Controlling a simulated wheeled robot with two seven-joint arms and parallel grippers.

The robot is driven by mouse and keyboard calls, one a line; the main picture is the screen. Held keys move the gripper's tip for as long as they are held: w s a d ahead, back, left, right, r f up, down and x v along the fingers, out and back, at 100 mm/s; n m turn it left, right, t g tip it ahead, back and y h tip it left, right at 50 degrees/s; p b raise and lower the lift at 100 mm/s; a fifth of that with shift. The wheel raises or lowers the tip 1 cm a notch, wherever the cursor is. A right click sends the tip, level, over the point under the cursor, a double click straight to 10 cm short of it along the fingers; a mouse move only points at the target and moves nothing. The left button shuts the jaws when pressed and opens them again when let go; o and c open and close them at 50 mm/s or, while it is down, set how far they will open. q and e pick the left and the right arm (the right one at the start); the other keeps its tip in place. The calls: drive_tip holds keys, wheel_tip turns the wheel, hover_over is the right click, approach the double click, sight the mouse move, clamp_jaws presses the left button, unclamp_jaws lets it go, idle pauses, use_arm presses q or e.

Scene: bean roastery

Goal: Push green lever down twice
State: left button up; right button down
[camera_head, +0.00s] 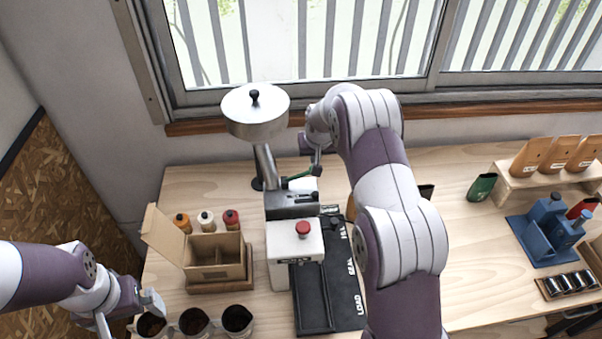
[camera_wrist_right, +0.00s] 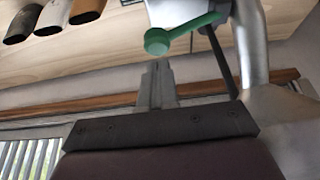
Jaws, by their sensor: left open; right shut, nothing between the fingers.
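The green lever (camera_head: 297,179) sticks out from the side of the roasting machine (camera_head: 292,235), below its round hopper. In the right wrist view the lever (camera_wrist_right: 188,30) ends in a round green knob just beyond my fingertips. My right gripper (camera_head: 316,168) is shut and empty, close by the lever's end. It also shows in the wrist view (camera_wrist_right: 157,66); I cannot tell whether it touches the knob. My left gripper (camera_head: 145,312) is open and empty, low at the left by the dark cups.
A cardboard box (camera_head: 217,257) and several small bottles stand left of the machine. Cups (camera_head: 237,320) stand at the front left. A black tray (camera_head: 313,297) lies before the machine. My right arm covers the table's middle. A blue stand (camera_head: 545,237) is at right.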

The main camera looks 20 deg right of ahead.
drive_tip(key=shift+f, duration=0.2)
drive_tip(key=shift+f+b, duration=1.65)
drive_tip(key=shift+f, duration=0.35)
drive_tip(key=shift+r, duration=0.1)
wheel_tip(320, 180, up, 6)
drive_tip(key=p, duration=0.3)
idle(1.3)
